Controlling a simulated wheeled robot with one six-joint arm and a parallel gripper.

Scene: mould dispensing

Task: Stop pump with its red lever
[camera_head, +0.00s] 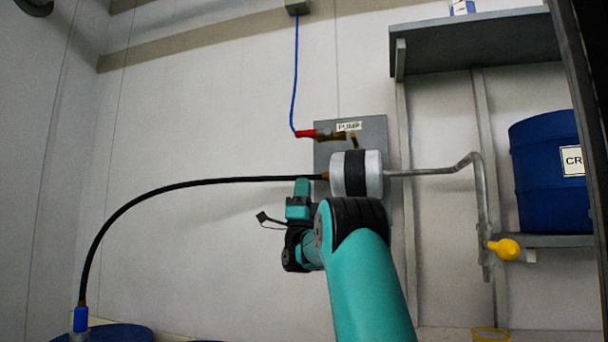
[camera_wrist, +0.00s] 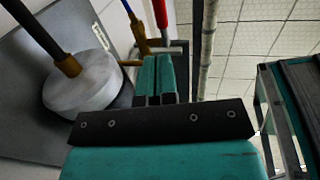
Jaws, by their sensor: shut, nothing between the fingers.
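The red lever (camera_head: 306,133) sits on a brass valve (camera_head: 338,135) above the pump and points left. The pump (camera_head: 372,173) is a pale cylinder with a black band, mounted on a grey panel labelled PUMP (camera_head: 378,135). My gripper (camera_head: 302,182) is shut and empty, fingers pointing up, below the lever and by the left end of the pump. In the wrist view my gripper (camera_wrist: 158,60) shows its two teal fingers together, with the red lever (camera_wrist: 160,12) beyond the tips. A gap to the lever seems to remain. The pump's round end (camera_wrist: 85,88) is to the left.
A black hose (camera_head: 190,183) runs from the pump past my fingertips to the lower left. A blue line (camera_head: 295,75) rises from the valve. A steel pipe (camera_head: 430,171) leads right to a yellow handle (camera_head: 505,249). A blue drum (camera_head: 540,180) stands on a right-hand shelf.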

